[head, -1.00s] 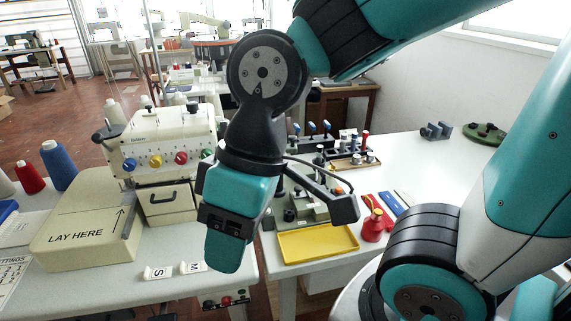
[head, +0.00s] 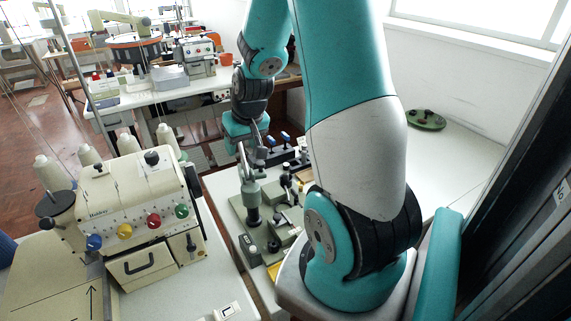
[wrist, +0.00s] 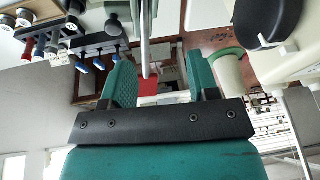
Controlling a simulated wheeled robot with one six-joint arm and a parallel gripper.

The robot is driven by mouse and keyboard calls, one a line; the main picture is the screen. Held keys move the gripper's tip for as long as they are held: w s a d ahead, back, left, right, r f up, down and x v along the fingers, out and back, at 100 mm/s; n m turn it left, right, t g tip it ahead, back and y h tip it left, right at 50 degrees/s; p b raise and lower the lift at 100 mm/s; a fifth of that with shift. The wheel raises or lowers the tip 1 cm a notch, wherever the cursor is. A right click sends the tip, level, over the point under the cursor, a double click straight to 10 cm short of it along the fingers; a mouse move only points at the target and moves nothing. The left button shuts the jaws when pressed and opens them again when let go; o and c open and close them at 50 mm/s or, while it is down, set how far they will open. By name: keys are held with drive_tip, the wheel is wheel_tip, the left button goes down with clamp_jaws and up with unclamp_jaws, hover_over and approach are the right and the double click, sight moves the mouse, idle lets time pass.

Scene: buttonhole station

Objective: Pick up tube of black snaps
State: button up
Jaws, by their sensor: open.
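My gripper (head: 247,145) is beyond the snap press, partly hidden by its own arm. In the wrist view its two green fingers (wrist: 162,82) stand apart, with nothing visibly held between them. The wrist picture appears turned over, with the table at the top. A group of small tubes or posts (wrist: 38,48) with red, black and pale parts shows at its upper left, off to the side of the fingers. I cannot tell which, if any, is the tube of black snaps. My arm hides part of the table in the head view.
The green snap press (head: 253,217) stands below my gripper in the head view. A dark rack with blue-tipped tools (head: 286,137) is close to its right. The cream buttonhole machine (head: 140,205) stands left.

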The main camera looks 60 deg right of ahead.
sight(287, 165)
drive_tip(key=s+d+f+m+h+p, duration=0.1)
drive_tip(key=s+d+f+m, duration=0.15)
drive_tip(key=d, duration=0.45)
drive_tip(key=s+d+f+m+h, duration=0.1)
drive_tip(key=s+d+f, duration=0.15)
drive_tip(key=d, duration=0.45)
drive_tip(key=shift+g, duration=0.3)
drive_tip(key=p+x, duration=0.3)
drive_tip(key=x, duration=0.7)
drive_tip(key=shift+d+f, duration=0.1)
drive_tip(key=shift+f, duration=0.1)
drive_tip(key=shift+s+p+x, duration=0.1)
drive_tip(key=shift+p+x, duration=0.6)
drive_tip(key=shift+x, duration=0.7)
drive_tip(key=shift+s+p+x, duration=0.15)
drive_tip(key=shift+p+x, duration=0.55)
drive_tip(key=shift+x, duration=0.75)
drive_tip(key=shift+d, duration=0.15)
drive_tip(key=c, duration=1)
